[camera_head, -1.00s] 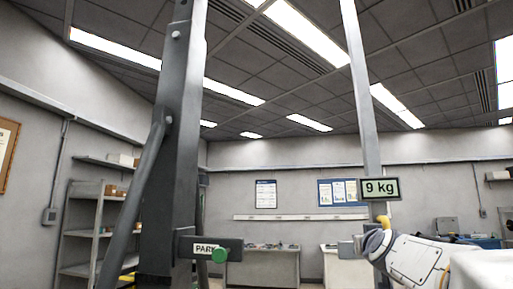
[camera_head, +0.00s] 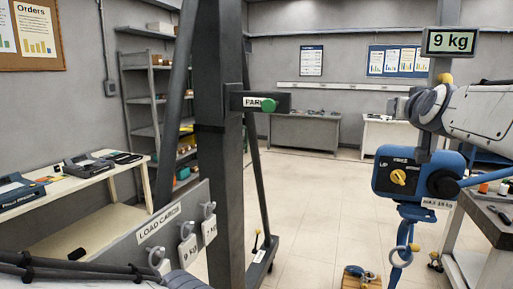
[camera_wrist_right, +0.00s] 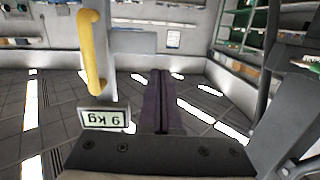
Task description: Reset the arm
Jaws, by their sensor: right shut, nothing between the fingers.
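My right arm comes in from the right in the head view. Its gripper (camera_head: 396,108) is in front of the hoist post, below the "9 kg" display (camera_head: 452,41). In the right wrist view the two dark fingers (camera_wrist_right: 162,100) are together and hold nothing. A yellow handle (camera_wrist_right: 92,52) and the upside-down display (camera_wrist_right: 103,117) show to their left, apart from the fingers. Part of my left arm shows at the bottom left of the head view; its gripper is out of view.
A blue hoist box (camera_head: 418,178) with a yellow knob (camera_head: 398,177) and a hook (camera_head: 402,255) hangs below my right wrist. A dark column (camera_head: 219,150) bears a "PARK" bracket (camera_head: 262,102). A load-card board (camera_head: 160,238) stands at left. Open floor (camera_head: 325,200) lies in the middle.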

